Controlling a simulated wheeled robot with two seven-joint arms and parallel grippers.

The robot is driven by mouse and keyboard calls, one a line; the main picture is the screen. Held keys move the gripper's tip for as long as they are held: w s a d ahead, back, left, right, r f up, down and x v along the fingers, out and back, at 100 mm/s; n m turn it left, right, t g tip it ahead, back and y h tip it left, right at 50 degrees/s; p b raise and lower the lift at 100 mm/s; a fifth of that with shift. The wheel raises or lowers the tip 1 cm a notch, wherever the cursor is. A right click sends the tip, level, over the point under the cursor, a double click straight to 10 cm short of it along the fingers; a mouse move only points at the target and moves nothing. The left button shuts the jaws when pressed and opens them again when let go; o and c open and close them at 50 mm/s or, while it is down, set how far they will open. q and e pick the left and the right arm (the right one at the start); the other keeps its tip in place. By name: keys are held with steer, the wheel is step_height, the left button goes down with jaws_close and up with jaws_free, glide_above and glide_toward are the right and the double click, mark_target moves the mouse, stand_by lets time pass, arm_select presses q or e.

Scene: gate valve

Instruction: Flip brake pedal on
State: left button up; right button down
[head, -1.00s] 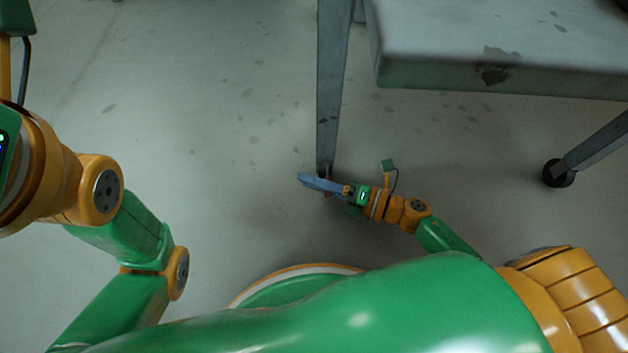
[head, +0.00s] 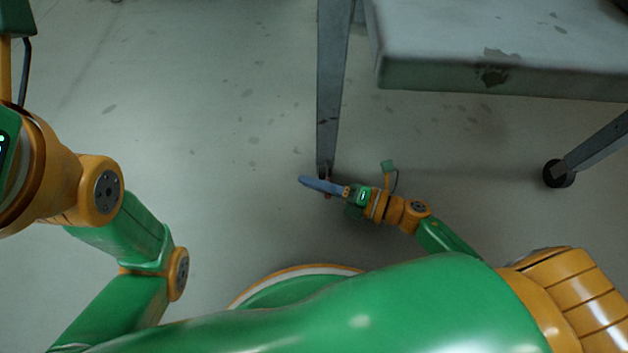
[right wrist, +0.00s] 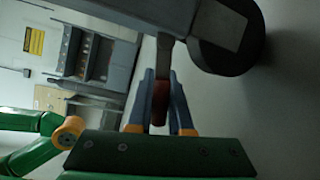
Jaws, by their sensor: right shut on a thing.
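The brake pedal (right wrist: 161,104) is a small reddish lever at the caster of a grey table leg (head: 331,90). In the right wrist view it sits between the two blue fingers of my right gripper (right wrist: 163,90), which is shut on it. The dark caster wheel (right wrist: 240,50) shows just beyond, at upper right. In the head view my right gripper (head: 318,184) is low at the foot of the leg, and its fingers hide most of the caster and pedal. My left arm is at the left of the head view; its gripper is out of the picture.
The grey table top (head: 500,50) overhangs at upper right. Another leg ends in a black caster (head: 558,174) at the right. The floor left of the near leg is clear. Grey equipment (right wrist: 100,50) stands in the background of the right wrist view.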

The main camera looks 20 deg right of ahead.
steer(key=shift+f, duration=0.1)
stand_by(0.5)
steer(key=shift+f+b, duration=0.25)
steer(key=shift+b, duration=0.3)
steer(key=shift+w+n, duration=0.1)
steer(key=shift+n, duration=0.3)
steer(key=shift+r, duration=0.15)
steer(key=c, duration=0.8)
jaws_free()
steer(key=shift+c, duration=0.2)
